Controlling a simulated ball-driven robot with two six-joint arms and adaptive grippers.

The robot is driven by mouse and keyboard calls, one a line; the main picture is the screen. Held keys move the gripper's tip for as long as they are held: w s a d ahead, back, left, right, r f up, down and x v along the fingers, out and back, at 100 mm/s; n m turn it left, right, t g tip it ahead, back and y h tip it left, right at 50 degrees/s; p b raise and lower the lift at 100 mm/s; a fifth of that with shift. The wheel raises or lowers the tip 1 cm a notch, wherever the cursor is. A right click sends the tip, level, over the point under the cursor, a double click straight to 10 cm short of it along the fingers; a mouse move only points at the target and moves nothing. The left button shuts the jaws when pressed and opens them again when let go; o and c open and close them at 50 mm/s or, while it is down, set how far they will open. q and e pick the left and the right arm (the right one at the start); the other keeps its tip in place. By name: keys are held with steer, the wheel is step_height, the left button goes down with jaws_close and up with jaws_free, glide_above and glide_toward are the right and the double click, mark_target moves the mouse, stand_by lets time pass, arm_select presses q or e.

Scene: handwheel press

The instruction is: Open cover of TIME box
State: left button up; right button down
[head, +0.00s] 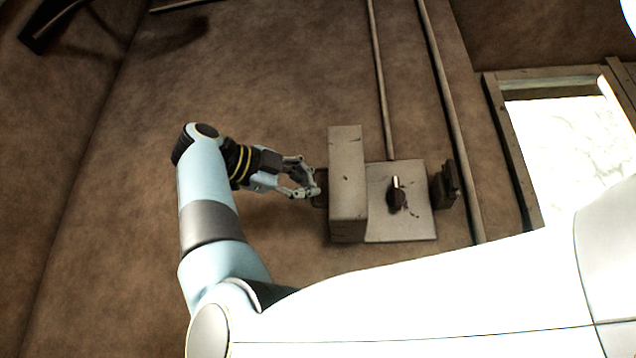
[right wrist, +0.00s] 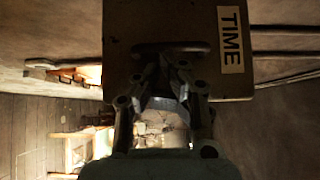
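The TIME box is a worn grey-beige box (head: 347,165) on the brown wall in the head view. In the right wrist view its front (right wrist: 120,35) fills the upper middle, with a white TIME label (right wrist: 230,40) at its right. A dark bar handle (right wrist: 200,46) is on this face; in the head view it is a dark piece at the box's left side. My right gripper (head: 316,190) is at this handle, its fingers drawn together on it. In the right wrist view the fingertips (right wrist: 164,62) meet the handle's middle and partly hide it. My left gripper is out of view.
A grey plate (head: 418,222) with a dark lever switch (head: 397,197) adjoins the box on the right. A dark bracket (head: 446,185) stands beyond it. Pipes (head: 380,80) run along the wall. A bright framed window (head: 570,140) is at the right.

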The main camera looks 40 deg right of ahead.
steer(key=shift+w, duration=0.2)
stand_by(0.3)
steer(key=a, duration=1.2)
steer(key=shift+w, duration=0.3)
